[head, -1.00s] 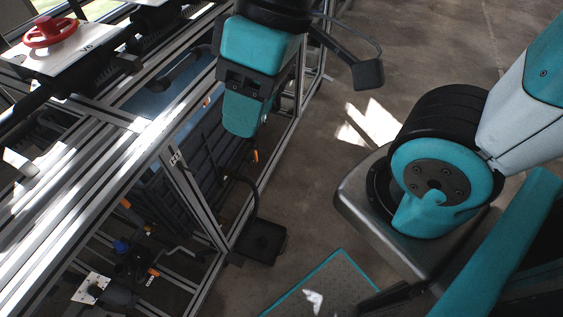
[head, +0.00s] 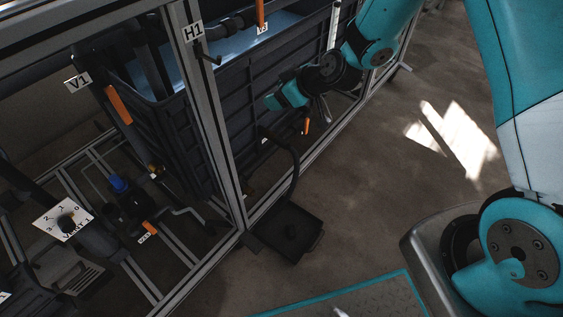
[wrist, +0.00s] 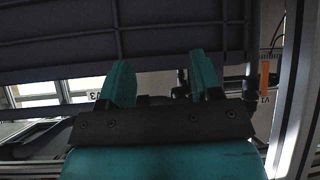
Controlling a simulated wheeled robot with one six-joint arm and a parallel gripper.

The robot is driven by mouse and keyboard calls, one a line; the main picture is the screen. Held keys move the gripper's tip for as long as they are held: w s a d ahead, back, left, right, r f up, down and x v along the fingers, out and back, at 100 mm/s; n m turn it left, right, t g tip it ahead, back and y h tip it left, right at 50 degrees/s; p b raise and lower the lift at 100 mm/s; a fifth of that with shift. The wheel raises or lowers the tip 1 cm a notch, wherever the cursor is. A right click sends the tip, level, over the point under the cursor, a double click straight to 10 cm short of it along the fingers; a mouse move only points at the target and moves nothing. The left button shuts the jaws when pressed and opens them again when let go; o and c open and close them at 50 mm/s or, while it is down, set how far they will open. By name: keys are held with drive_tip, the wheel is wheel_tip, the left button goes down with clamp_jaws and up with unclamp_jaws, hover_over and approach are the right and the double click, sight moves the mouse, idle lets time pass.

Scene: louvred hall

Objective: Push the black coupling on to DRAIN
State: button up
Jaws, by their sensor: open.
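My gripper (head: 285,97) is in front of the right part of the dark tub's long wall (head: 185,140) in the head view. In the wrist view its two teal fingers (wrist: 162,84) are apart, with nothing seen between them. A black hose (head: 295,170) rises from a black floor tray (head: 290,233) and bends toward the tub wall below and left of my gripper. I cannot make out the black coupling for certain; the hose's upper end is small and dark. No label reading DRAIN is legible.
An aluminium post (head: 208,110) with label H1 (head: 193,32) stands left of my gripper. An orange handle (head: 118,104) hangs near label V1 (head: 78,82). A dial plate (head: 63,218) and pipes fill the lower left. Bare floor (head: 370,180) lies right of the rack.

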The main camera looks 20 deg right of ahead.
sight(285, 144)
drive_tip(key=w+d+f+t+h+b, duration=0.1)
drive_tip(key=w+d+f+t+b, duration=0.3)
drive_tip(key=f, duration=0.9)
drive_tip(key=s+d+f+g+h+b, duration=0.1)
drive_tip(key=d+f+b, duration=0.3)
drive_tip(key=f, duration=0.9)
drive_tip(key=b+x, duration=0.2)
drive_tip(key=x, duration=0.1)
drive_tip(key=b+x, duration=0.2)
drive_tip(key=x, duration=0.1)
drive_tip(key=b+x, duration=0.1)
drive_tip(key=x, duration=0.2)
drive_tip(key=shift+w+a+r+b, duration=0.1)
drive_tip(key=shift+w+a+b, duration=0.05)
drive_tip(key=shift+a+b, duration=0.3)
drive_tip(key=shift+w+a, duration=0.2)
drive_tip(key=shift+w, duration=0.25)
clamp_jaws()
